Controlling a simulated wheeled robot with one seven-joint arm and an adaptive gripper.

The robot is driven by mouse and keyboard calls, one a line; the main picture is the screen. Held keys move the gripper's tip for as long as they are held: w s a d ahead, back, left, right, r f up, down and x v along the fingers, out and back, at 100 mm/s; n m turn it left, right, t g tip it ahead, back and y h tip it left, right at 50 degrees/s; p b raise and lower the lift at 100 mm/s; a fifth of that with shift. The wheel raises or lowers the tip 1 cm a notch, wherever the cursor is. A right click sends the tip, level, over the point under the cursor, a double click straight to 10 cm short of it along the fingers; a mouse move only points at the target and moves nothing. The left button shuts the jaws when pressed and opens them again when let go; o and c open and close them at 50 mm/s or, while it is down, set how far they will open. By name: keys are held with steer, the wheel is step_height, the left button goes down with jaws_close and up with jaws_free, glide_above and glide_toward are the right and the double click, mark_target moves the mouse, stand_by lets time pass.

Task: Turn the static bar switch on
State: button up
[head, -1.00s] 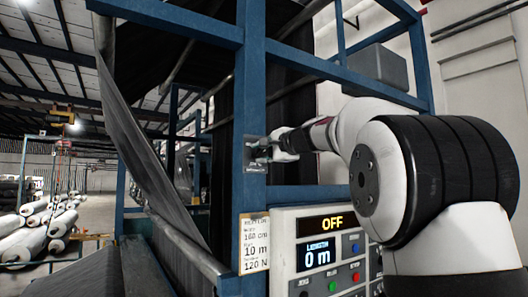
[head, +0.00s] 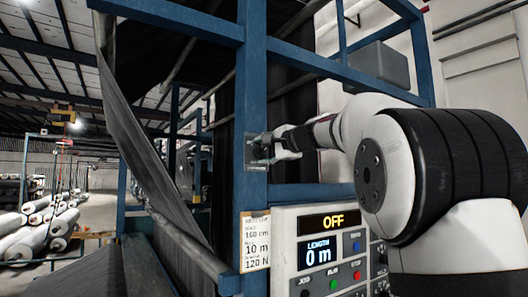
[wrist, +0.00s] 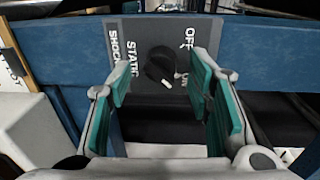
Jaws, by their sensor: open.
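The static bar switch is a black rotary knob (wrist: 158,62) on a grey plate (wrist: 124,62) fixed to a blue post. In the wrist view the plate's lettering is turned sideways, with STATIC and SHOCK on the left, OFF at upper right and ON below it. A white mark on the knob is at its lower end, beside ON's side. My gripper (wrist: 160,78) is open, with one green-padded finger on each side of the knob. Contact is not visible. In the head view my gripper (head: 270,147) is at the plate (head: 249,153) and hides the knob.
A control panel (head: 283,230) below the switch shows OFF and 0 m, with several buttons. A paper label (head: 255,240) hangs left of it. The blue frame (head: 252,90) surrounds dark fabric (head: 150,150). White rolls (head: 40,230) lie far left.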

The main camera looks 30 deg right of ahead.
steer(key=s, duration=1.1)
steer(key=shift+s+d+r, duration=0.15)
steer(key=shift+r, duration=0.3)
